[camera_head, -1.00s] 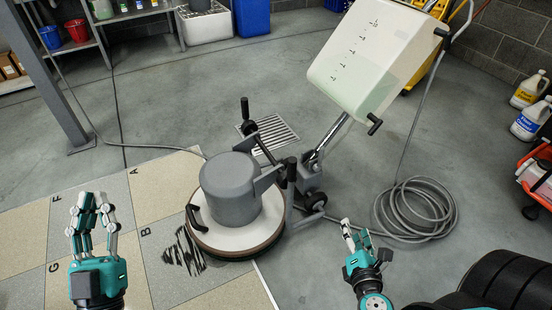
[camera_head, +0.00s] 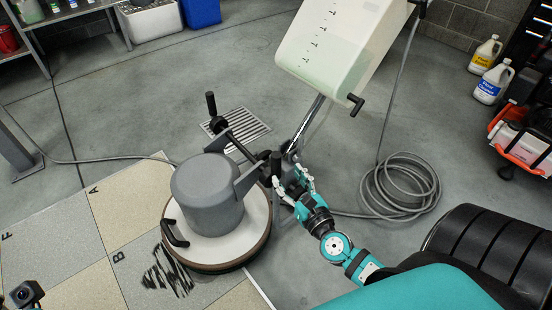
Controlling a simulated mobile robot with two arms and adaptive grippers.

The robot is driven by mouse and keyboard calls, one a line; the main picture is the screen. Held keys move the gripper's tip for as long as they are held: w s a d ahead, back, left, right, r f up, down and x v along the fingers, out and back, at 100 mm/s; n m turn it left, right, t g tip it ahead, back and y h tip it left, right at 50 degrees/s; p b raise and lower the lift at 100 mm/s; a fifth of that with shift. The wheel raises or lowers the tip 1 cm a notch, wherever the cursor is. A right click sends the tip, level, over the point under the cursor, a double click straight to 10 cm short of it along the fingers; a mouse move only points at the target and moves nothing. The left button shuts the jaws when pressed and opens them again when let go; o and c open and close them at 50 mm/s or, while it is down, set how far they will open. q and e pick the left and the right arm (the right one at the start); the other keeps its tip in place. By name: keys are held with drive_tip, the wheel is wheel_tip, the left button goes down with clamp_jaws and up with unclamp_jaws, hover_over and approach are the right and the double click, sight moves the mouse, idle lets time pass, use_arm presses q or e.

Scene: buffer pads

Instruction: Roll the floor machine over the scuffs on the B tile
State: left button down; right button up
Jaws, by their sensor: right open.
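The floor machine (camera_head: 207,190), a grey motor on a round white deck, stands at the right edge of the tile patch, its deck overlapping the tiles. Black scuffs (camera_head: 165,273) show on the B tile (camera_head: 128,283), just below left of the deck. My right gripper (camera_head: 292,178) is open, its fingers spread at the machine's column beside the black side grips; contact cannot be told.
A pale tank (camera_head: 340,45) sits on the machine's handle. Jugs (camera_head: 492,82) and an orange-trimmed cart (camera_head: 520,145) stand at the right. Open floor lies behind.

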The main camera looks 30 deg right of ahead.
sight(278, 165)
drive_tip(key=w, duration=0.5)
drive_tip(key=w+d, duration=0.1)
drive_tip(key=w, duration=0.1)
drive_tip(key=shift+w+p, duration=0.25)
drive_tip(key=shift+p, duration=0.05)
clamp_jaws()
drive_tip(key=shift+a+f, duration=0.1)
